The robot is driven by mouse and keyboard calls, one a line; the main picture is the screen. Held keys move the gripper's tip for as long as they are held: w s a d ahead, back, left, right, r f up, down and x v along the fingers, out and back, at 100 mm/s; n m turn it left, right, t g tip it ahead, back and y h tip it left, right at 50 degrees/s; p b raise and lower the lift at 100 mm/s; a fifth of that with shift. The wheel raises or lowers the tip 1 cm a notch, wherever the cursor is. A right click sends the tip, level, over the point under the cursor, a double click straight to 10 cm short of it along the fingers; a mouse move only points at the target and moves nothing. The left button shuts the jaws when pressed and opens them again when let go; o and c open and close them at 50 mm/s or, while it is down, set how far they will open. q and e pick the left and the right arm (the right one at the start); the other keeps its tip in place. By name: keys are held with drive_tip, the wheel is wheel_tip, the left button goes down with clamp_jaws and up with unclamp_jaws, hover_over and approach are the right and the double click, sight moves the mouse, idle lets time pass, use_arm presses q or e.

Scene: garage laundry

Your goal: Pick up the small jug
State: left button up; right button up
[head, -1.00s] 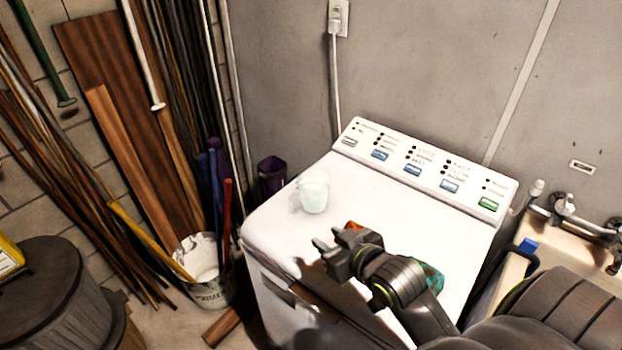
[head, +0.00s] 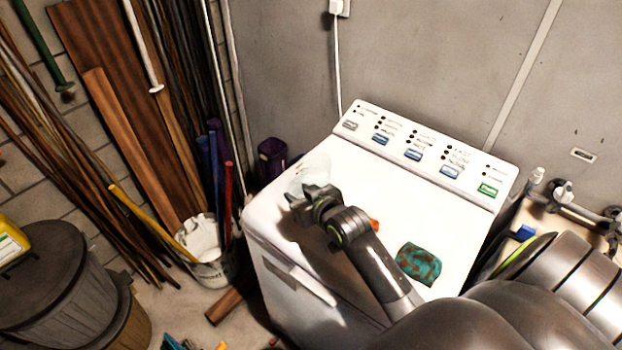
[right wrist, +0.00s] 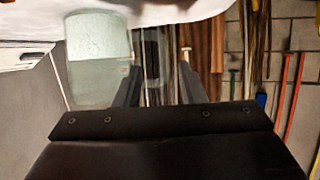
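The small jug (head: 315,168) is pale, translucent and whitish, and stands on the back left of the white washer top. In the head view my right gripper (head: 306,194) is in front of it and hides its lower part. My left gripper is not in view.
The washer (head: 400,200) has a raised control panel (head: 430,155) behind. A teal and brown patterned item (head: 419,263) and a small orange thing (head: 374,224) lie on its top. A purple container (head: 271,160) and a white bucket (head: 204,250) with poles stand left.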

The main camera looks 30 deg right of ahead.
sight(293, 192)
drive_tip(key=shift+p+x, duration=0.45)
drive_tip(key=shift+x, duration=0.6)
drive_tip(key=x, duration=0.1)
drive_tip(key=p+x, duration=0.1)
drive_tip(key=shift+w+a+f, duration=0.25)
drive_tip(key=shift+a+f, duration=0.05)
drive_tip(key=shift+w+f, duration=0.3)
drive_tip(key=shift+w, duration=0.15)
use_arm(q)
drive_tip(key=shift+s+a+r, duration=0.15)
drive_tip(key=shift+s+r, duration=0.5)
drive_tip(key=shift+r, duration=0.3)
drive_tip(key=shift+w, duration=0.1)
use_arm(e)
clamp_jaws()
drive_tip(key=shift+r, duration=0.1)
